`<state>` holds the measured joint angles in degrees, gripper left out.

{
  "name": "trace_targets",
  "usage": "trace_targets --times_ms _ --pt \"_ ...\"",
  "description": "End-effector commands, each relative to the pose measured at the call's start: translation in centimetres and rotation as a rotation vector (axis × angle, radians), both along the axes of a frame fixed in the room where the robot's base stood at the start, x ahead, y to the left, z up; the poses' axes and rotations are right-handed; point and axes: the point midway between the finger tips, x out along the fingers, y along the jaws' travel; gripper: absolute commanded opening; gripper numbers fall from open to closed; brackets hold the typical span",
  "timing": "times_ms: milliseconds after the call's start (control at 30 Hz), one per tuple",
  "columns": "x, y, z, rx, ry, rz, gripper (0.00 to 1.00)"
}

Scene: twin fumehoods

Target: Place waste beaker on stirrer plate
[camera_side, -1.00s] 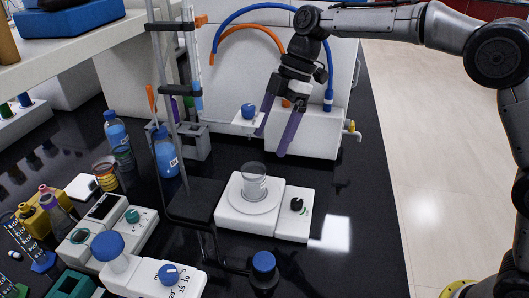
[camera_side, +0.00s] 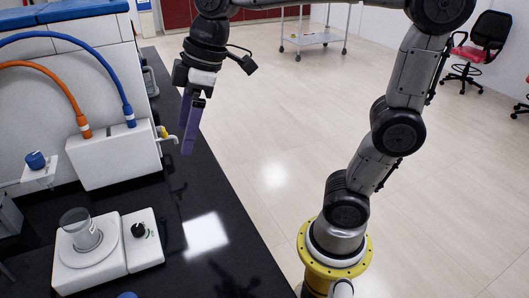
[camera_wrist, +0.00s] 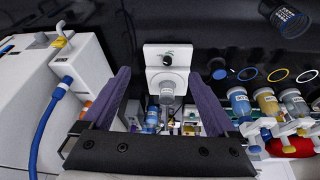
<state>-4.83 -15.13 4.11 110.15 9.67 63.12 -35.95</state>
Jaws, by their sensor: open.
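The clear glass beaker (camera_side: 84,235) stands upright on the round top of the white stirrer plate (camera_side: 140,258) in the side view. The wrist view shows the beaker (camera_wrist: 168,91) and the stirrer plate with its black knob (camera_wrist: 168,58) between and beyond my fingers. My gripper (camera_side: 188,150) is open and empty, with purple fingers pointing down. It hangs up and to the right of the stirrer plate in the side view, well apart from the beaker. Both fingers also show in the wrist view (camera_wrist: 160,74). In the side view the fingers overlap, hiding the gap.
A white box unit (camera_side: 105,160) with blue and orange hoses stands behind the stirrer. A small shelf holds a blue-capped item (camera_side: 36,160). Several bottles (camera_wrist: 268,103) show at the right of the wrist view. The black bench (camera_side: 200,205) is clear right of the stirrer.

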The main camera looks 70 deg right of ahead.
Motion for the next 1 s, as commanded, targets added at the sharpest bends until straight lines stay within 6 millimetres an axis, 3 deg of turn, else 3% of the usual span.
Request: trace_targets --times_ms 33,200,400,567,1000 --pt "-2.4 -1.1 -0.4 0.004 -0.018 -0.092 0.93" --pt "-8.7 -3.9 -3.1 0.036 -0.072 -0.392 0.93" --pt "-12.8 -5.6 -6.1 0.076 -0.119 -0.601 0.93" --pt "-13.6 -5.9 -6.9 0.086 -0.129 -0.649 0.93" --pt "-13.6 -5.9 -6.8 0.087 -0.127 -0.649 0.93"
